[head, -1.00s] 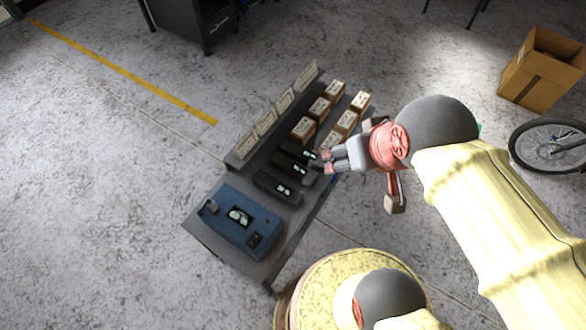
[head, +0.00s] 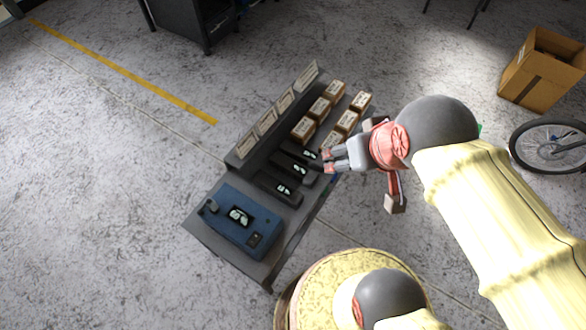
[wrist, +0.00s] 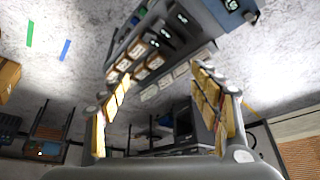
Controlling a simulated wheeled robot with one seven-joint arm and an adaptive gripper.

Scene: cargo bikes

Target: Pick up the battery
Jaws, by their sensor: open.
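Three black batteries with pale labels lie in a row on a grey bench: a near one (head: 278,188), a middle one (head: 289,168) and a far one (head: 297,152). Which one the task means I cannot tell. My gripper (head: 328,161) is open and empty beside the right ends of the far and middle batteries; its height above the bench is hard to judge. In the wrist view, my gripper (wrist: 163,108) shows its two fingers wide apart, with dark batteries (wrist: 164,34) beyond them near the top.
The grey bench (head: 208,226) also holds a blue case (head: 226,205), several small cardboard boxes (head: 302,129) and upright label cards (head: 266,122). A large carton (head: 540,75) and a bicycle wheel (head: 550,146) are at the right. The floor left of the bench is clear.

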